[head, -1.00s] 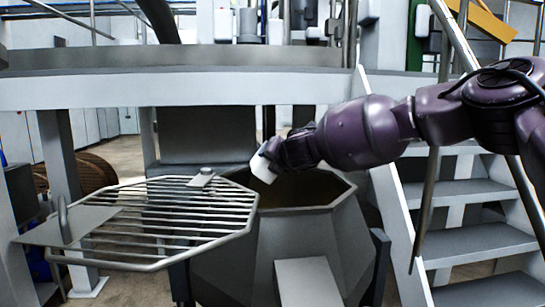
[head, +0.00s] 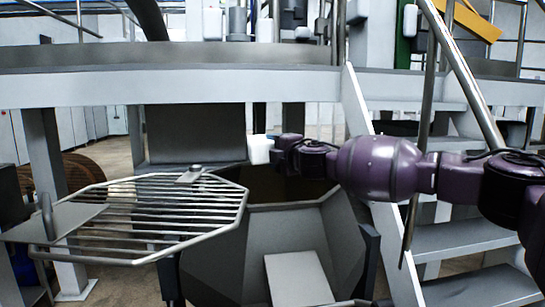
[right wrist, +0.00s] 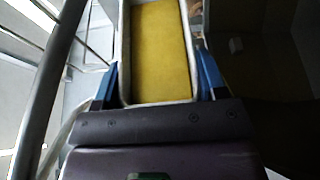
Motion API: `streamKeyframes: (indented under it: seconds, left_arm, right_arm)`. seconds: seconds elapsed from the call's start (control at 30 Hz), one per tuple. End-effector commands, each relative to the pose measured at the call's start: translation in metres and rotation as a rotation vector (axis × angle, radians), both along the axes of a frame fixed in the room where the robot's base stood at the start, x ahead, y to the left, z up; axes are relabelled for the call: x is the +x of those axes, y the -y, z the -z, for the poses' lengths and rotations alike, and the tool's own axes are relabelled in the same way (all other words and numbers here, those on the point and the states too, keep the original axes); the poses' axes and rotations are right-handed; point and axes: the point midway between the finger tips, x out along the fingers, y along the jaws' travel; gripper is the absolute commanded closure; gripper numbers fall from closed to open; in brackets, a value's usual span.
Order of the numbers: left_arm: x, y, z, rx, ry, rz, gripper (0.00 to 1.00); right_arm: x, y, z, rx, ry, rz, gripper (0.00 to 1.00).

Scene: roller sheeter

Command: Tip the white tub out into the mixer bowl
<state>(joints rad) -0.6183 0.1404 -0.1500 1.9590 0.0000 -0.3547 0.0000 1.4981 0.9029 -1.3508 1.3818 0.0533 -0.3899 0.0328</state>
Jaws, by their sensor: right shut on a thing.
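The bowl is a grey, many-sided metal vessel, open at the top, with a dark brown inside. What lies at its bottom is hidden. My left gripper is not in view.
A barred metal grate (head: 150,215) sticks out to the left of the bowl. Metal stairs with a rail (head: 465,240) stand to the right. A raised platform beam (head: 180,88) runs behind the bowl. The space directly above the bowl's mouth is open.

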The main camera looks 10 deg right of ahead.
Motion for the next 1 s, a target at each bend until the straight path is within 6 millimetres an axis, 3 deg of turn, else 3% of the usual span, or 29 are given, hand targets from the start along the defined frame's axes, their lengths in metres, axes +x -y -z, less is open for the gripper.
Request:
streamKeyframes:
  seconds: [0.03, 0.4, 0.8, 1.0]
  left_arm:
    - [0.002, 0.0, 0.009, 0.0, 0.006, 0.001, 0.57]
    - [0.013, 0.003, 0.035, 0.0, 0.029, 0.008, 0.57]
    - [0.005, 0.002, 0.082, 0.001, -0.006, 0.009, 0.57]
    - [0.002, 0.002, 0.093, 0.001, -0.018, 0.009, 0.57]
  right_arm:
    - [0.0, 0.001, 0.008, 0.027, -0.001, 0.0, 0.69]
    - [0.001, 0.004, 0.017, 0.231, -0.003, -0.001, 0.69]
    - [0.001, 0.008, 0.023, 0.455, -0.004, -0.002, 0.69]
    - [0.001, 0.01, 0.021, 0.517, -0.001, -0.001, 0.69]
